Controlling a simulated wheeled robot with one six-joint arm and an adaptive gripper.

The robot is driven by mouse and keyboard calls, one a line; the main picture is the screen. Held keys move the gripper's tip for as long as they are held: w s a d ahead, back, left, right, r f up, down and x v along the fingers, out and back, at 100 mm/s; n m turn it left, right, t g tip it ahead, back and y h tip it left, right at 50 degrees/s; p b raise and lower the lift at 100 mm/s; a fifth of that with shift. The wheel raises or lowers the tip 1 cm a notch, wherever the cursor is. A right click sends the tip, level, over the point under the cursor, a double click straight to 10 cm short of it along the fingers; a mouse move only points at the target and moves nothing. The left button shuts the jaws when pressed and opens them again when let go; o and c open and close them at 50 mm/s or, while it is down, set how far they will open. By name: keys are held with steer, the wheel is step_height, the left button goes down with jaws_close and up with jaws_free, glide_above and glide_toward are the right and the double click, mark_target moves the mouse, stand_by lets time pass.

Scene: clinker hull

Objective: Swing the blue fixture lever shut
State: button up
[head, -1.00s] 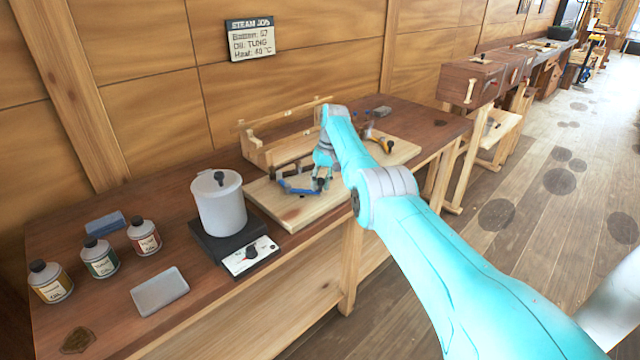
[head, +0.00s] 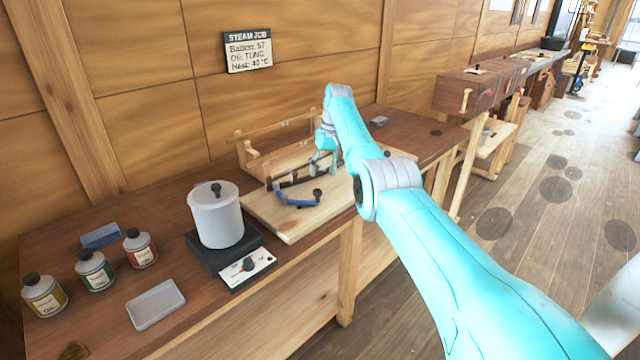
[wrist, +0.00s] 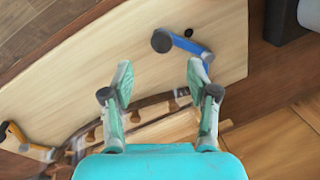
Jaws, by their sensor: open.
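The blue fixture lever (head: 297,202) lies on the pale wooden board, with a black knob (head: 317,194) at its right end. In the wrist view the lever (wrist: 190,47) and its knob (wrist: 161,41) show beyond my fingertips. My gripper (wrist: 160,78) is open and empty, with its fingers apart and neither touching the lever. In the head view my gripper (head: 322,160) is behind the lever, toward the wall, and partly hidden by my arm. A dark curved strip (wrist: 152,102) lies along wooden blocks under my gripper.
A white pot (head: 215,215) on a black hot plate (head: 262,268) stands left of the board (head: 288,230). Several oil bottles and a grey tray (head: 155,304) are farther left. A yellow-orange handle (wrist: 15,133) shows at the wrist view's left. The wall is close behind the bench.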

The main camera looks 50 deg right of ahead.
steer(key=shift+s+d+r, duration=0.1)
steer(key=shift+d+r, duration=0.05)
steer(key=shift+r, duration=0.6)
steer(key=shift+s+d+r, duration=0.1)
steer(key=shift+d+r, duration=0.05)
steer(key=shift+r, duration=0.55)
